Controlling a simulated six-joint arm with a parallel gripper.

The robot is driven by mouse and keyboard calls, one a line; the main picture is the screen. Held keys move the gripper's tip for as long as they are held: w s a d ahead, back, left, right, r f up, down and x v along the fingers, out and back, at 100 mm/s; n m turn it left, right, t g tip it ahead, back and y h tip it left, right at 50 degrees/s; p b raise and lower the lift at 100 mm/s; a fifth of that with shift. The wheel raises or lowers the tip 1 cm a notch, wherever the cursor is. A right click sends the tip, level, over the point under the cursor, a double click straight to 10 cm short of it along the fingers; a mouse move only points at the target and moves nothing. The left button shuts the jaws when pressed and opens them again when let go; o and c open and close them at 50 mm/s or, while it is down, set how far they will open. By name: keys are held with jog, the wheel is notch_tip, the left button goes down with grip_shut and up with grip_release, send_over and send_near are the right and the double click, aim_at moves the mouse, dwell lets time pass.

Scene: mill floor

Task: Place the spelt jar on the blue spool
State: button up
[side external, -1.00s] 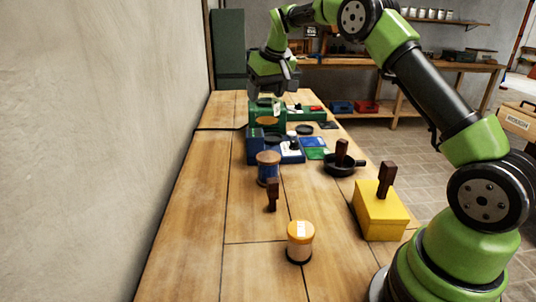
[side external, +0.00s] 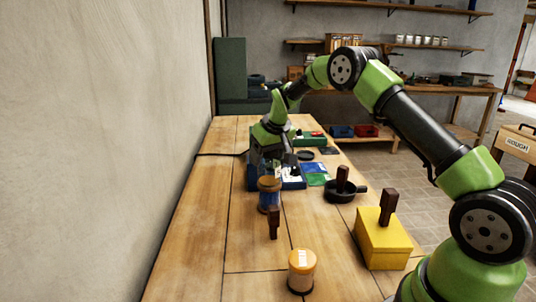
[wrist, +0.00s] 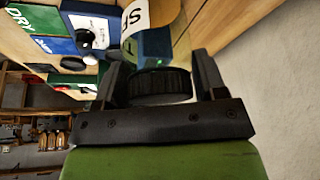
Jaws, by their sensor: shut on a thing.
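My gripper (wrist: 158,76) is shut on the spelt jar (wrist: 148,14), with its fingers on either side of a black ribbed lid (wrist: 160,86). In the side view my gripper (side external: 275,156) is over the far half of the bench, and the jar is mostly hidden there. The blue spool (side external: 268,198), with wooden ends, stands upright on the bench in front of and below my gripper. I cannot tell the gap between jar and spool.
An orange-topped jar (side external: 301,272) stands near the front. A dark wooden-handled tool (side external: 274,224), a black pan (side external: 341,192) and a yellow box with a handle (side external: 382,243) stand nearby. Blue and green labelled boxes (side external: 314,175) lie behind.

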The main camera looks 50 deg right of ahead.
jog(key=shift+f, duration=0.15)
jog(key=o, duration=1.1)
jog(key=v, duration=1.2)
jog(key=s+a+r+t+y, duration=0.1)
jog(key=s+a+r+t, duration=0.1)
jog(key=s+a+r, duration=0.8)
jog(key=s+a+f+y, duration=0.1)
jog(key=s+a+f, duration=0.1)
jog(key=s, duration=0.6)
jog(key=s+a+f+t+y, duration=0.1)
jog(key=s+a, duration=0.3)
jog(key=s, duration=0.4)
jog(key=shift+s+a+f, duration=0.2)
jog(key=shift+s+f, duration=0.1)
jog(key=shift+f, duration=0.2)
